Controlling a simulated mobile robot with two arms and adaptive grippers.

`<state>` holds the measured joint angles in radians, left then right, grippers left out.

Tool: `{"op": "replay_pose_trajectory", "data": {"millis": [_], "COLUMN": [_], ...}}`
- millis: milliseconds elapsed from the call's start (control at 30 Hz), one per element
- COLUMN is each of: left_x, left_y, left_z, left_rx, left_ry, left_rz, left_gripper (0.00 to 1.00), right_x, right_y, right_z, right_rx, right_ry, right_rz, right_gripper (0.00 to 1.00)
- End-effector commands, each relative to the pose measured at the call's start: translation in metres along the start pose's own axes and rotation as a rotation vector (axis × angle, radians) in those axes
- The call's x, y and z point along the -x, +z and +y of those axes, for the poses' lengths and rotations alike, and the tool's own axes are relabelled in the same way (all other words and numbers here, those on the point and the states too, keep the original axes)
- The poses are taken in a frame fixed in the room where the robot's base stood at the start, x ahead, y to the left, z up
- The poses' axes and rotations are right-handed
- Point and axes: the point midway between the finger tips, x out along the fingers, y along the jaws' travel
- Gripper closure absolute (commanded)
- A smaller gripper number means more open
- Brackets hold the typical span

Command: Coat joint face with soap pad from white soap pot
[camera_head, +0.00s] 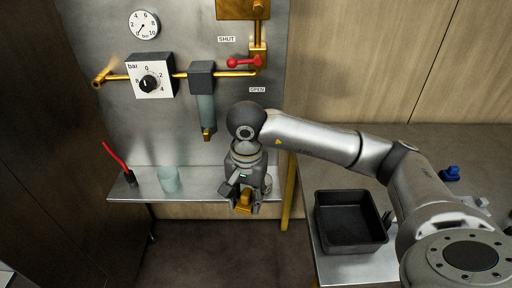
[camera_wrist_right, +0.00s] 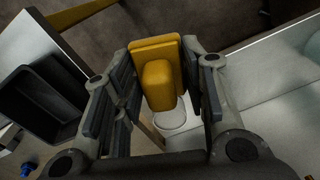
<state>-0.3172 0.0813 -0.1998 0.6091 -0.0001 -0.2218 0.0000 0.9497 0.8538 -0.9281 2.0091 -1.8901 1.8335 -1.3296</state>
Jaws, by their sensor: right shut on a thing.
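My right gripper (camera_head: 244,203) is shut on a yellow pad (camera_head: 244,203), held just in front of the shelf's right part. In the right wrist view the yellow pad (camera_wrist_right: 158,80) sits between the two dark finger pads of my right gripper (camera_wrist_right: 165,88). A white round pot (camera_wrist_right: 172,120) shows partly behind the pad in that view; the gripper hides most of it in the head view. I cannot tell whether pad and pot touch. The brass pipe (camera_head: 225,73) with its joints runs across the grey panel. Which joint face is meant is not clear. My left gripper is not in view.
A black tray (camera_head: 350,220) stands on the right-hand bench with a blue part (camera_head: 450,173) beyond. A gauge (camera_head: 144,24) and red valve handle (camera_head: 243,63) are above.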

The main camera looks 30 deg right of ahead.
Motion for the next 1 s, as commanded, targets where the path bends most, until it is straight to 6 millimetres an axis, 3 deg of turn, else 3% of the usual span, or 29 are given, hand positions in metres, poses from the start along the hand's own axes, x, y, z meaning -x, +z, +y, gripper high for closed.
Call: {"op": "replay_pose_trajectory", "data": {"millis": [33,300,500,700,1000], "left_x": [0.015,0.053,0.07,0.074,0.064], "left_y": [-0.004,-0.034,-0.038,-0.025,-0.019], "left_z": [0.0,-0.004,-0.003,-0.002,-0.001], "left_rx": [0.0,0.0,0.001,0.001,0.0], "left_ry": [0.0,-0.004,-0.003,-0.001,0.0], "left_rz": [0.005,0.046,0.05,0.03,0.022], "left_gripper": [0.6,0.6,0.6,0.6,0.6], "right_x": [0.012,0.028,0.031,0.029,0.013], "right_y": [-0.013,-0.079,-0.113,-0.127,-0.128], "right_z": [-0.003,-0.004,0.004,0.01,0.011], "right_rx": [-0.136,-0.879,-1.283,-1.461,-1.479], "right_ry": [0.001,0.006,0.021,0.029,0.03], "right_rz": [-0.002,0.002,0.01,0.016,0.017], "right_gripper": [0.8,0.8,0.8,0.8,0.8]}}
